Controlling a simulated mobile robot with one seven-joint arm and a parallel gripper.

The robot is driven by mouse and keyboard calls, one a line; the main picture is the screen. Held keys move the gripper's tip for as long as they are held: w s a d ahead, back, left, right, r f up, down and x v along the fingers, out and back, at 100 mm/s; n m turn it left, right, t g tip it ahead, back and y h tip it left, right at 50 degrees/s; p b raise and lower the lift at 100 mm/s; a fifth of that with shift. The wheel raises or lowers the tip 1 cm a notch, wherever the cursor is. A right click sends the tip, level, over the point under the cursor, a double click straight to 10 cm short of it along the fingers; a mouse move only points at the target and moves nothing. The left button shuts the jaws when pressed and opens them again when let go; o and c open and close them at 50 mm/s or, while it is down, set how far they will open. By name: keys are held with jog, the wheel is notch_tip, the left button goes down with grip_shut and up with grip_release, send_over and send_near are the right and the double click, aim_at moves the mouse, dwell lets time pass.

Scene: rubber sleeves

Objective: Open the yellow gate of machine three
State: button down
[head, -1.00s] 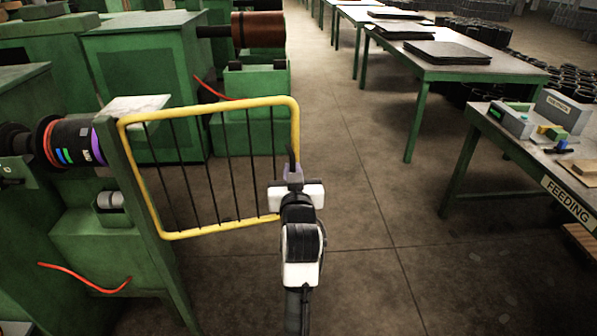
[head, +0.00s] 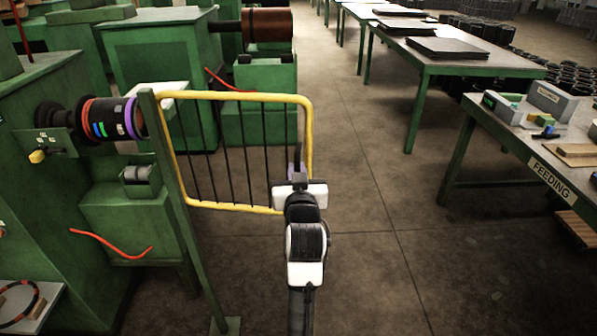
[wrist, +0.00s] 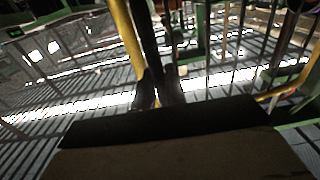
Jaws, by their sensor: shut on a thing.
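The yellow gate (head: 232,96) is a yellow tube frame with thin black upright bars. It hangs from a green post (head: 172,190) at its left and stands swung out from the machine across the aisle floor. My gripper (head: 297,168) is shut on the gate near its free right edge. In the wrist view, the fingers (wrist: 157,92) close around a dark upright bar beside the yellow tube (wrist: 128,45). The arm hides the gate's lower right corner. No machine number is readable.
The green machine (head: 85,240) at left carries a black roller with coloured bands (head: 105,118) and a red hose (head: 110,243). A table marked FEEDING (head: 500,135) stands at right, with another green-legged table (head: 480,65) behind it. The floor between (head: 390,220) is clear.

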jog(key=shift+s+a, duration=0.35)
jog(key=shift+s, duration=0.15)
jog(key=c, duration=1.5)
grip_release()
jog(key=shift+c, duration=0.2)
